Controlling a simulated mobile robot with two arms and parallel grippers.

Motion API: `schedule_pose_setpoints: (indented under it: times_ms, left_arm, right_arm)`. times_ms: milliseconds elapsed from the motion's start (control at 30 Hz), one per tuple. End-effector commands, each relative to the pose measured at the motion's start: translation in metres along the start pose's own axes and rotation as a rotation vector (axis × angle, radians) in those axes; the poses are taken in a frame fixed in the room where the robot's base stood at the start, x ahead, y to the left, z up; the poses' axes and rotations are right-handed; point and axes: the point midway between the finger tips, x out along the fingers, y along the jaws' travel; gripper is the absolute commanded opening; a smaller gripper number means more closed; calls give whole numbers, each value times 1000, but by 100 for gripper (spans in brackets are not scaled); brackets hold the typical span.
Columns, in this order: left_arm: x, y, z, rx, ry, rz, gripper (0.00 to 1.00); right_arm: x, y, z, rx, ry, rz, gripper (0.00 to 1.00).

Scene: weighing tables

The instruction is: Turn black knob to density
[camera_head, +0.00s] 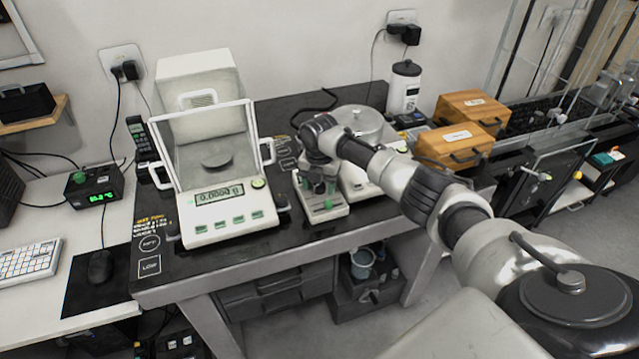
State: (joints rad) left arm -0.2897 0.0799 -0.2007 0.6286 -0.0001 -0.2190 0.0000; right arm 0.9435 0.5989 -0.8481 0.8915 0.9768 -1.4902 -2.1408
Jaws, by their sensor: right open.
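A white balance (228,219) with a raised clear draft shield stands on the black-topped weighing table. Its display reads about 0.0000 g and it has several green buttons. A small black knob (282,203) shows at its right side, and another dark knob (173,232) at its left front. I cannot read any density mark. My right gripper (318,184) is open and points down over a small white device (322,208) with a green button, right of the balance. The gripper and wrist hide part of this device, and I cannot tell whether they touch. My left gripper is out of view.
A second scale (358,185) with a round pan stands behind my right forearm. Wooden boxes (462,146) and a white canister (404,88) are farther right. A black box with a green display (94,187) sits on the left desk.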

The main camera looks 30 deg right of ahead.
Motion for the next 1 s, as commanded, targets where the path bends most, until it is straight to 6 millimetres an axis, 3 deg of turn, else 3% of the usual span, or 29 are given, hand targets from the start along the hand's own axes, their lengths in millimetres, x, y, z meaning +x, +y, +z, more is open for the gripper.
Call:
schedule_pose_setpoints:
  times_ms: [167, 467, 767, 1000]
  left_arm:
    - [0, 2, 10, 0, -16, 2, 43]
    - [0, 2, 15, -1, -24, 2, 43]
    - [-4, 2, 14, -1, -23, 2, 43]
    - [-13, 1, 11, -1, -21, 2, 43]
  right_arm:
    - [0, 0, 0, 0, 0, 0, 56]
    - [0, 0, 0, 0, 0, 0, 10]
    - [-1, 0, 0, 35, 1, -1, 10]
    - [-2, 1, -1, 169, 2, 0, 10]
